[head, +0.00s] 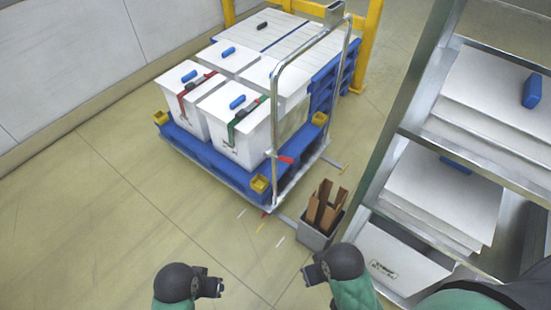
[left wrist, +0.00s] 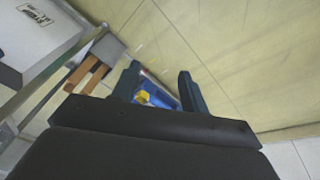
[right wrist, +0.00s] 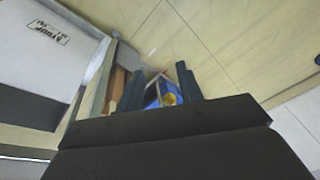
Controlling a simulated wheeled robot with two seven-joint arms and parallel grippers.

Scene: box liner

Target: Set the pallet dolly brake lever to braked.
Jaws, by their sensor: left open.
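The pallet dolly (head: 205,158) is blue with yellow corner pieces, carries white boxes and has a tall metal push handle (head: 273,110). A red lever (head: 285,159) sticks out to the right from the lower handle post. A small red part (head: 264,214) shows near the floor at the dolly's near corner; I cannot tell what it is. My left gripper (head: 220,288) is open and empty, well short of the dolly. My right gripper (head: 304,276) is open and empty, beside the grey bin. Both wrist views show a bit of the blue dolly between the fingers.
A grey bin (head: 313,237) with brown cardboard strips stands on the floor near the dolly's near corner. A metal shelf (head: 390,165) with white boxes and blue items is close on the right. A yellow frame (head: 372,45) stands behind. Floor left of my grippers is clear.

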